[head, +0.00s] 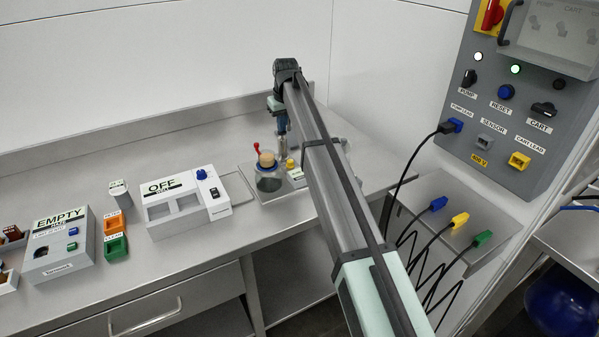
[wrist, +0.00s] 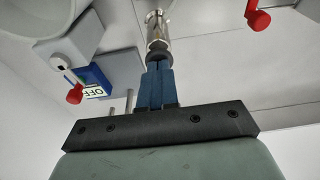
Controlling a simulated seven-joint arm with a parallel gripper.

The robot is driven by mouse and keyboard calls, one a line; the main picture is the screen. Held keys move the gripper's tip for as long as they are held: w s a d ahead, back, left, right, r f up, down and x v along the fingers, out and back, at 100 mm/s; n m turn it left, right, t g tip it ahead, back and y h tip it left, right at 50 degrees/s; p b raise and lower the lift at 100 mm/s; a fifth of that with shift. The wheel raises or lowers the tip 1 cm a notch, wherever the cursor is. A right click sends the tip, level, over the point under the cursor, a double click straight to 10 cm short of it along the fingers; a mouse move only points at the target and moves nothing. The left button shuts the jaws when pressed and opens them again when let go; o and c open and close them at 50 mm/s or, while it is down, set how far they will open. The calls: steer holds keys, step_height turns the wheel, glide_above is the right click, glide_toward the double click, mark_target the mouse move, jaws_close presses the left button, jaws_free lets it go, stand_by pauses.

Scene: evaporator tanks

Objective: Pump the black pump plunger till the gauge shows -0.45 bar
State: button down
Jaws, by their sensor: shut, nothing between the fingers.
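My gripper (head: 277,106) is above the small pump station at the back of the bench, pointing down. In the wrist view its blue fingers (wrist: 158,72) are shut together with nothing between them. The black pump plunger (wrist: 158,49) has its dark knob right at the fingertips, in line with them. I cannot tell whether they touch. A shiny metal shaft (wrist: 157,24) runs on beyond the knob. In the head view the pump's metal body (head: 282,146) shows under my gripper, and the knob is hard to make out. No gauge reading can be made out.
The wrist view shows two red knobs (wrist: 75,94) (wrist: 258,19). A control panel (head: 520,110) is on the right.

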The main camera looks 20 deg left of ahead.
steer(key=shift+f, duration=0.55)
steer(key=shift+r, duration=2.5)
steer(key=shift+r, duration=0.15)
step_height(320, 180, up, 5)
steer(key=shift+f, duration=0.15)
